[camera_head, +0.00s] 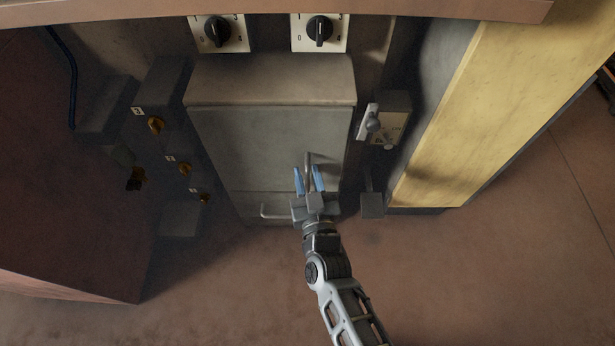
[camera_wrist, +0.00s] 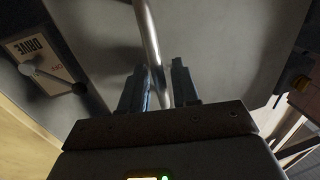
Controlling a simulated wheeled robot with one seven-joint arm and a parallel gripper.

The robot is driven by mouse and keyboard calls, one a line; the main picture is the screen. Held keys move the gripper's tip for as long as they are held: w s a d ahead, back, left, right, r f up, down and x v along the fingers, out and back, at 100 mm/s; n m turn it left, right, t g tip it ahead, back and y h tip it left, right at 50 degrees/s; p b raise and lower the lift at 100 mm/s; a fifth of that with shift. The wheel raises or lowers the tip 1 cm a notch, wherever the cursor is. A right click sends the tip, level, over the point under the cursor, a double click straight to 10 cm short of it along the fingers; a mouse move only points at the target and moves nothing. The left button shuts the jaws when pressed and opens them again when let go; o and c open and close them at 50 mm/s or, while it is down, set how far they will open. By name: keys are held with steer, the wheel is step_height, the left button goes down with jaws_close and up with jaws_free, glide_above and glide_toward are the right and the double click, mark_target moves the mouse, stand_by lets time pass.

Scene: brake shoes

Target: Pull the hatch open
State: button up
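The hatch (camera_head: 255,140) is a large grey panel on the front of a grey cabinet, and it looks closed. Its handle (camera_head: 308,158) is a thin metal bar near the panel's right side. My gripper (camera_head: 306,169) is in front of the lower part of this handle, with its two blue fingers apart. In the wrist view, the handle (camera_wrist: 147,28) runs down between the two dark fingers of my gripper (camera_wrist: 158,70). A gap shows beside the bar, so the fingers are not clamped on it. The handle's lower end is partly hidden by my gripper.
A lower panel with a horizontal handle (camera_head: 272,214) lies below the hatch. A lever box (camera_head: 390,122), marked DRIVE in the wrist view, is on the right, beside a yellow panel (camera_head: 490,110). Orange knobs (camera_head: 184,168) are on the left. Open floor (camera_head: 450,280) lies in front.

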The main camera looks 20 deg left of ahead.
jaws_close()
stand_by(0.3)
stand_by(0.3)
